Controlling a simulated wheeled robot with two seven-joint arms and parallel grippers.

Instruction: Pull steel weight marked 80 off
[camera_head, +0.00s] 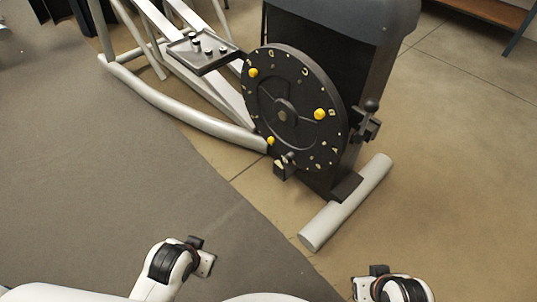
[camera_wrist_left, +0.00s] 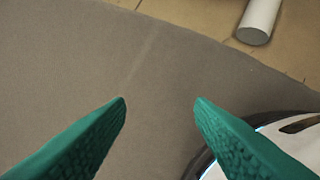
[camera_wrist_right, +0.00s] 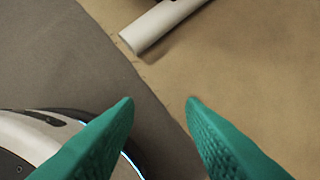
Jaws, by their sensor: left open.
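A dark round disc (camera_head: 290,105) stands upright on the side of the elliptical machine, with small pale marks around its rim. Three yellow round pieces sit on its face: one at the upper left (camera_head: 253,72), one at the right (camera_head: 320,114) and one at the lower left (camera_head: 270,141). No mark reading 80 is legible, so I cannot tell which piece is the steel weight. My left gripper (camera_wrist_left: 160,100) is open and empty over the grey mat. My right gripper (camera_wrist_right: 160,100) is open and empty over the mat's edge. Both are well short of the disc.
A dark tray (camera_head: 217,61) with several small metal pieces is beside the disc. A dark clamp-like part with a knob (camera_head: 369,124) juts out right of it. A pale foot bar (camera_head: 345,205) lies on the floor in front. The grey mat (camera_head: 80,180) is clear.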

